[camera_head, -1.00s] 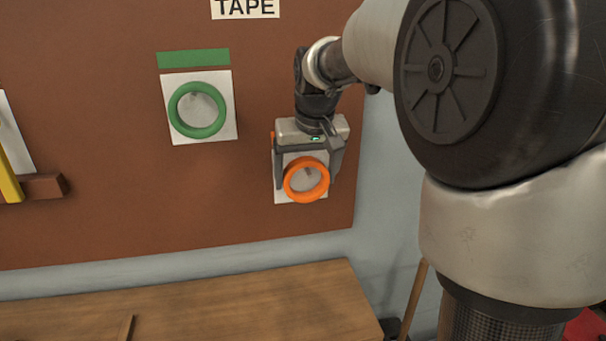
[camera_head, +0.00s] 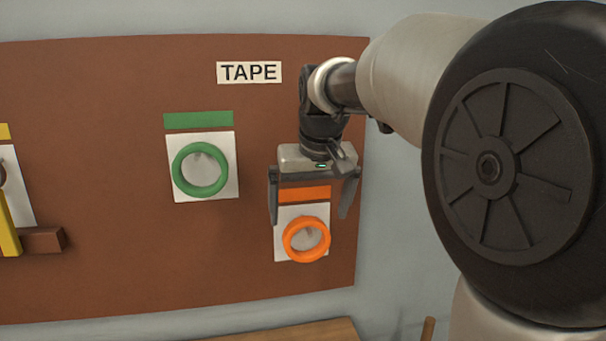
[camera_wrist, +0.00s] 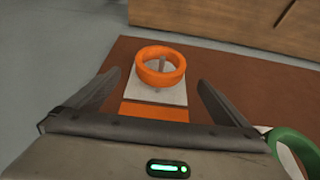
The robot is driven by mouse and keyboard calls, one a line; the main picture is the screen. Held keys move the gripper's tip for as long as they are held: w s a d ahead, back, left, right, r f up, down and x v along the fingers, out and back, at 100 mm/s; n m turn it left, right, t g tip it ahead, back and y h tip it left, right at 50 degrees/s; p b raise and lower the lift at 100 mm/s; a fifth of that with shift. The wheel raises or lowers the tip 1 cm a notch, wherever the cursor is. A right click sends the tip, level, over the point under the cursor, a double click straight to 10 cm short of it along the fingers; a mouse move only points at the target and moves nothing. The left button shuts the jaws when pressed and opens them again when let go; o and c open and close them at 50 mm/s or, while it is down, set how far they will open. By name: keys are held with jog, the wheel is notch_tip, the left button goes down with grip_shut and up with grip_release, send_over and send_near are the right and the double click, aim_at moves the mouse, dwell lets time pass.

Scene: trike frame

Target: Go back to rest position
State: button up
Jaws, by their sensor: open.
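My gripper (camera_head: 311,200) is open and empty in front of the brown board (camera_head: 110,120), fingers pointing down. An orange tape ring (camera_head: 306,257) hangs on a peg over a white card, below an orange label strip (camera_head: 304,194). The ring is just below my fingertips and apart from them. In the wrist view the orange ring (camera_wrist: 161,52) hangs on its peg beyond and between the open fingers (camera_wrist: 158,97). Nothing lies between the fingers.
A green tape ring (camera_head: 178,171) hangs on a white card to the left, under a green strip. A "TAPE" sign (camera_head: 249,72) is above. A brown block (camera_head: 42,240) and yellow tool are at far left. A wooden surface (camera_head: 300,332) lies below the board.

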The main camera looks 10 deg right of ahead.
jog(key=v, duration=0.9)
jog(key=s+f+p, duration=0.2)
jog(key=s+f, duration=0.4)
jog(key=s, duration=0.4)
jog(key=s+f+t+p, duration=0.1)
jog(key=s+f+p, duration=0.2)
jog(key=s+f, duration=0.3)
jog(key=s, duration=0.5)
jog(key=shift+a+f, duration=0.15)
jog(key=shift+a, duration=0.2)
jog(key=shift+s, duration=0.1)
